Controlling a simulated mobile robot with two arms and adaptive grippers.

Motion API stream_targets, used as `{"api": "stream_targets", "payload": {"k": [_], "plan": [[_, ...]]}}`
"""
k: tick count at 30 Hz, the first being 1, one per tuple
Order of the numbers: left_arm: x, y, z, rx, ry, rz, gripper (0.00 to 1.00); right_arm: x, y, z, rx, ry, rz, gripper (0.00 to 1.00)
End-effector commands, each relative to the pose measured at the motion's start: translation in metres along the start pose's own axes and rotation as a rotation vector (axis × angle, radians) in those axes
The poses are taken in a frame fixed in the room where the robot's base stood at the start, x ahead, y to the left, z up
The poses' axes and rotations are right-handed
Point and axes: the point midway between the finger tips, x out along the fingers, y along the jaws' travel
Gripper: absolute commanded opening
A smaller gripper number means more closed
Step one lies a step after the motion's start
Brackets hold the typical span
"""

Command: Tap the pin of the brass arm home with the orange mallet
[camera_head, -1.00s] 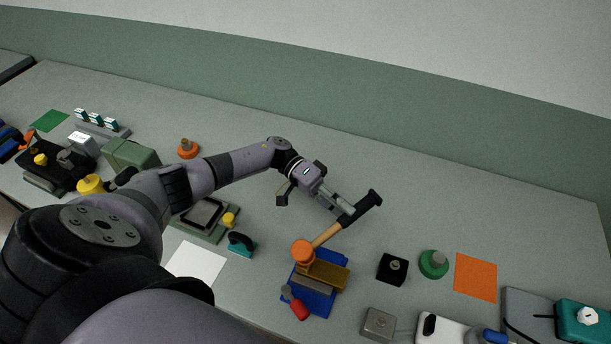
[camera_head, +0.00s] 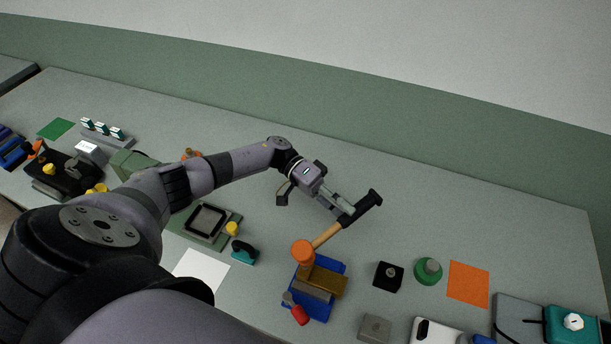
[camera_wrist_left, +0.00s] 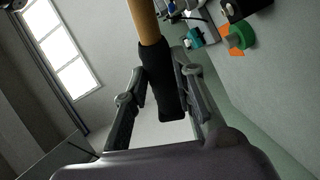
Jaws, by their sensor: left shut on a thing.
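The orange mallet (camera_head: 303,251) has an orange head, a wooden shaft and a black grip. My left gripper (camera_head: 352,214) is shut on the black grip, which also shows between the fingers in the left wrist view (camera_wrist_left: 167,85). The mallet's head is low, over or at the left end of the brass arm (camera_head: 329,281), which lies on a blue base (camera_head: 320,307). I cannot tell whether the head touches it. The pin is hidden or too small to make out. My right gripper does not show.
A red-handled tool (camera_head: 299,314) lies at the blue base's front left. Right of the base are a black block (camera_head: 387,277), a green round piece (camera_head: 426,272) and an orange sheet (camera_head: 468,284). A teal-handled piece (camera_head: 243,252) stands to the left. The table behind the gripper is clear.

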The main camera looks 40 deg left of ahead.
Motion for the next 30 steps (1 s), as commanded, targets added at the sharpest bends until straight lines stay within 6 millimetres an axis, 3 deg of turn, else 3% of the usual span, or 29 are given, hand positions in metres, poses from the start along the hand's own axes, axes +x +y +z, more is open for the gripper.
{"api": "stream_targets", "payload": {"k": [5, 12, 21, 30], "plan": [[-0.001, 0.006, -0.002, 0.001, 0.001, 0.001, 0.0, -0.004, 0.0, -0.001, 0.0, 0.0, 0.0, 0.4], [-0.004, 0.03, -0.009, 0.001, 0.0, 0.001, 0.0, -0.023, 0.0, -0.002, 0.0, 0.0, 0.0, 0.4], [-0.006, 0.048, -0.014, 0.002, 0.0, 0.001, 0.0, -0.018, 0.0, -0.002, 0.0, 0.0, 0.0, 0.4], [-0.006, 0.049, -0.014, 0.0, 0.001, 0.001, 0.0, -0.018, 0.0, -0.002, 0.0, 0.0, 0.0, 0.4]]}}
